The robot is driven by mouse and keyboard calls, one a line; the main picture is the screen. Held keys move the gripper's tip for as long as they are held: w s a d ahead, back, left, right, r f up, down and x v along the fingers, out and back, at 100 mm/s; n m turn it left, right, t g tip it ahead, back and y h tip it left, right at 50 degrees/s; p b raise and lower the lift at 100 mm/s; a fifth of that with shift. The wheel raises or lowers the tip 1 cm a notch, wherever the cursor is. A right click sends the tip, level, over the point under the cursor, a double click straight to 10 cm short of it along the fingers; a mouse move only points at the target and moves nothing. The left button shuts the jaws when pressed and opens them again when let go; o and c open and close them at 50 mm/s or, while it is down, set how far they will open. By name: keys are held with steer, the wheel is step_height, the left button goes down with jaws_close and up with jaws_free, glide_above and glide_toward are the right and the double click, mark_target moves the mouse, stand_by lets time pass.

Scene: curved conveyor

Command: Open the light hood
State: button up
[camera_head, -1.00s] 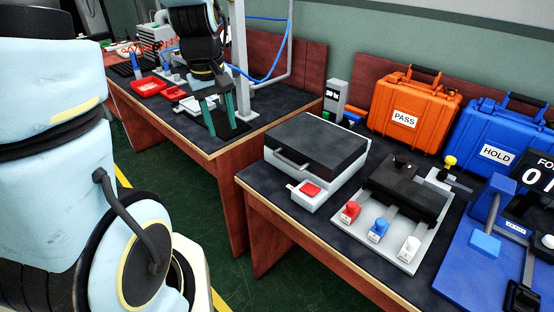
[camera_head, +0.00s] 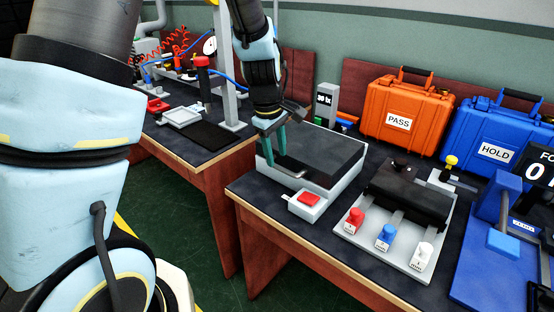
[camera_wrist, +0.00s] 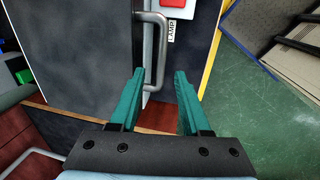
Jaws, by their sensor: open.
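The light hood (camera_head: 325,150) is a pale box with a dark flat lid, and it looks closed on the right-hand table. Its grey bar handle (camera_head: 288,171) is on the front edge; the handle also shows in the wrist view (camera_wrist: 161,45). A red lamp button (camera_head: 309,198) sits on a small block in front of the hood. My gripper (camera_head: 279,162) is at the hood's left front, close to the handle. In the wrist view my gripper (camera_wrist: 160,76) has its teal fingers apart, with the handle's near end between the tips, closer to the left finger. Contact cannot be told.
A fixture plate (camera_head: 385,248) with red, blue and white knobs stands right of the hood. An orange PASS case (camera_head: 410,105) and a blue HOLD case (camera_head: 492,130) stand behind. The left table (camera_head: 195,145) holds trays and a post, with a gap between the tables.

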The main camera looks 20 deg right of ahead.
steer(key=shift+w+d+f, duration=0.1)
steer(key=shift+d+f, duration=0.05)
steer(key=shift+f, duration=0.55)
steer(key=shift+d+f, duration=0.1)
steer(key=shift+f, duration=0.6)
jaws_close()
stand_by(0.5)
